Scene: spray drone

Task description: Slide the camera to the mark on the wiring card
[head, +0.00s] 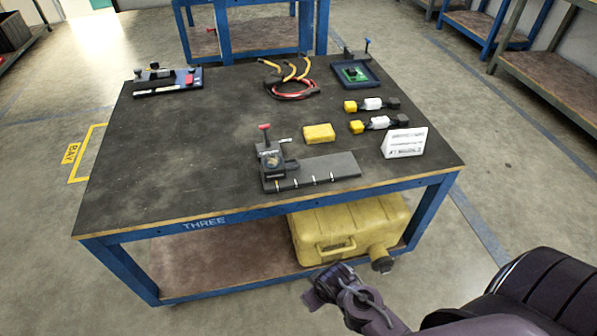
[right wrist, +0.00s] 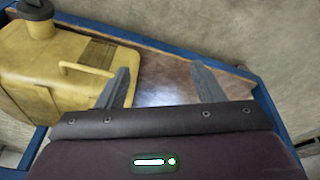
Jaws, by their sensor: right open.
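The camera (head: 272,163) is a small dark block with a lens ring, at the left end of a dark slide plate (head: 330,167) near the table's front edge. A red-topped lever stands up beside it. Several small pale marks run along the plate's front edge. The wiring card (head: 404,143) is a white folded card standing upright to the right of the plate; its print is too small to read. My right gripper (head: 322,287) is in front of the table, below its top and away from the camera. In the right wrist view its fingers (right wrist: 162,88) are apart and empty. My left gripper is out of view.
A yellow block (head: 319,133) lies behind the plate. Yellow-white-black connectors (head: 371,104), cables (head: 292,80) and a blue tray (head: 355,76) are farther back. A yellow tank (head: 350,230) sits on the lower shelf. The tabletop's left middle is clear.

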